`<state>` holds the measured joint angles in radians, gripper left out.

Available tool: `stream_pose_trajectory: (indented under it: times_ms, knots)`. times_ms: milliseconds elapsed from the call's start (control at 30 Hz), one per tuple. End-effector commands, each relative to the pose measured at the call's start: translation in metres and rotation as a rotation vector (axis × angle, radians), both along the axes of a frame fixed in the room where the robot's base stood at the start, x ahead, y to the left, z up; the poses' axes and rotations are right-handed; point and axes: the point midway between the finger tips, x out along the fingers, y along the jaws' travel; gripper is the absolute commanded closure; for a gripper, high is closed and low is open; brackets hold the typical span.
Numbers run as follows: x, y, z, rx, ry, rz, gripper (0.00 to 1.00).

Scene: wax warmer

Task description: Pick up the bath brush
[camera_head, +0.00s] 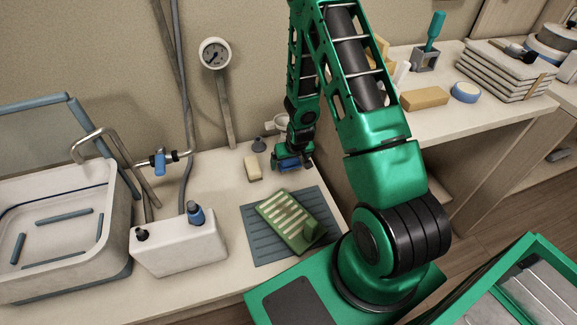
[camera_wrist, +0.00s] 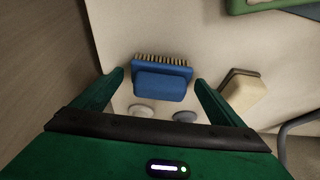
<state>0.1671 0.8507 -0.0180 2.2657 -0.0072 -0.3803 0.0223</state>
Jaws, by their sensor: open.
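The bath brush (camera_wrist: 163,80) is a blue block with a row of tan bristles along its far edge in the wrist view. It lies on the pale counter between and just ahead of my fingers. My gripper (camera_wrist: 160,84) is open, with one green finger on each side of the brush and visible gaps on both sides. In the head view my gripper (camera_head: 293,158) is low over the back of the counter, and blue of the brush (camera_head: 287,164) shows beside it, partly hidden by the gripper.
A cream block (camera_head: 253,168) lies left of the gripper, with a small grey object (camera_head: 258,145) behind it. A green ridged board (camera_head: 288,220) rests on a blue-grey mat (camera_head: 255,238) in front. A white tank (camera_head: 178,245) and basin (camera_head: 70,220) stand left.

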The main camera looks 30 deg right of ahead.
Motion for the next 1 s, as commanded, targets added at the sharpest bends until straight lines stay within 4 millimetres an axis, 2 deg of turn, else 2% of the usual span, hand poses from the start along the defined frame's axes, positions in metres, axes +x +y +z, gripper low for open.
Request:
stream_pose_trajectory:
  times_ms: [167,300,367,767,1000]
  knots:
    - [0.0,0.0,0.0,0.0,0.0,0.0,0.08]
    - [0.0,0.0,0.0,0.0,0.0,0.0,0.41]
    - [0.0,0.0,0.0,0.0,0.0,0.0,0.54]
    - [0.0,0.0,0.004,0.0,-0.001,0.0,0.54]
    - [0.001,0.0,0.026,-0.001,-0.003,0.0,0.54]
